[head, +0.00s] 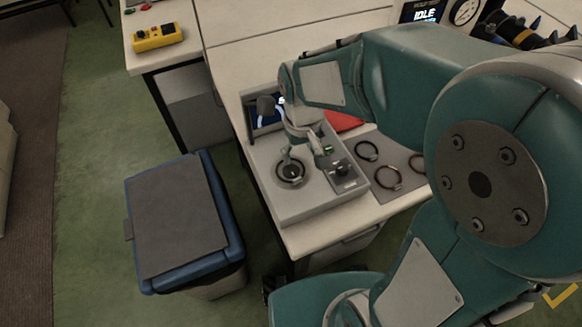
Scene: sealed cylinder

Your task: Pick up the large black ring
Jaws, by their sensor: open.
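Several black rings lie flat on a grey mat (399,195) on the right part of the bench. One ring (367,160) is at the back, a slightly larger-looking ring (388,189) is nearer the front, and another (411,165) is partly hidden by my arm. I cannot tell surely which is the large one. My gripper (305,160) is open above the grey test unit (298,207), left of the mat and apart from these rings. Below its left finger is a round dark fitting (290,183) with a ring-like rim, partly covered by the finger.
The unit has a control panel (344,180) with a dark knob and a small screen (265,122) at its back. A red item (343,121) lies behind. A blue-rimmed bin (180,215) stands left of the bench. A yellow meter (157,37) sits on another bench.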

